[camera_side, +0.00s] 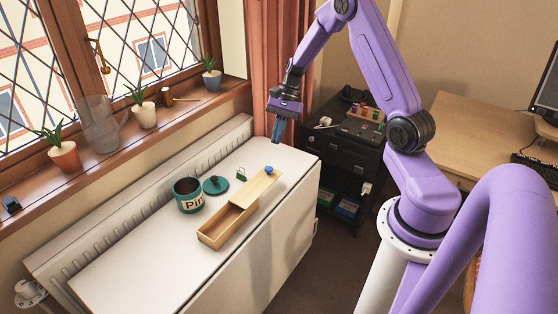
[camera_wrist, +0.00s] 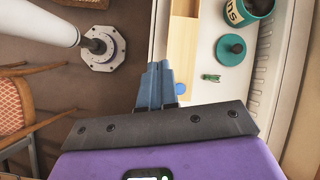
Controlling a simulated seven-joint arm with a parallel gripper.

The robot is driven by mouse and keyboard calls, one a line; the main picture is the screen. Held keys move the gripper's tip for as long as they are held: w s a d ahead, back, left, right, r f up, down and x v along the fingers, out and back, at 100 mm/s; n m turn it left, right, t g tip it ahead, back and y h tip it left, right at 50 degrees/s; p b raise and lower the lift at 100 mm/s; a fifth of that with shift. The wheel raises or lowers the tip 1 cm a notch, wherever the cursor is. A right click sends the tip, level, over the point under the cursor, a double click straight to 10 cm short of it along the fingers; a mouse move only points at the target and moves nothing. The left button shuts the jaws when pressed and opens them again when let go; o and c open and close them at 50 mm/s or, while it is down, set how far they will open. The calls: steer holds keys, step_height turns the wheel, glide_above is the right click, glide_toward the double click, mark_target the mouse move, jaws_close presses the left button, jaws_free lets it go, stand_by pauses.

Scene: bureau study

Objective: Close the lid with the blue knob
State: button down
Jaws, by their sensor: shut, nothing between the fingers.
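A long, narrow wooden box (camera_side: 222,234) stands on the white table, its near-left part open. Its pale wooden lid (camera_side: 254,189) is slid partway out toward the upper right, with a blue knob (camera_side: 268,170) at its far end. In the wrist view the lid (camera_wrist: 183,55) runs up the picture, and the knob (camera_wrist: 180,88) is partly hidden beside my fingers. My gripper (camera_side: 277,138) is shut and empty, in the air above the table's far end, apart from the knob. Its closed fingers also show in the wrist view (camera_wrist: 158,72).
A teal pot (camera_side: 187,203) and a round teal lid (camera_side: 215,186) sit left of the box. A small green item (camera_side: 241,175) lies near the wooden lid. A dark cabinet (camera_side: 348,152) with things on top stands past the table's right end. The table's left part is clear.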

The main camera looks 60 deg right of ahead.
steer(key=d+f+m+t, duration=0.2)
steer(key=d+f+m, duration=0.15)
steer(key=d, duration=0.35)
steer(key=d+f+m+t, duration=0.1)
steer(key=d+f+m, duration=0.2)
steer(key=d+m, duration=0.35)
steer(key=shift+n+t+y, duration=0.4)
steer(key=shift+n, duration=0.3)
steer(key=shift+a+r+x, duration=0.1)
steer(key=shift+x, duration=2.9)
steer(key=shift+a+r+x, duration=0.1)
steer(key=shift+a+x, duration=0.05)
steer(key=shift+x, duration=2.8)
steer(key=shift+w, duration=0.1)
glide_toward(253, 196)
steer(key=w+a+f, duration=0.1)
steer(key=a, duration=0.1)
steer(key=w+a+f, duration=0.2)
steer(key=a, duration=0.1)
steer(key=shift+a, duration=0.3)
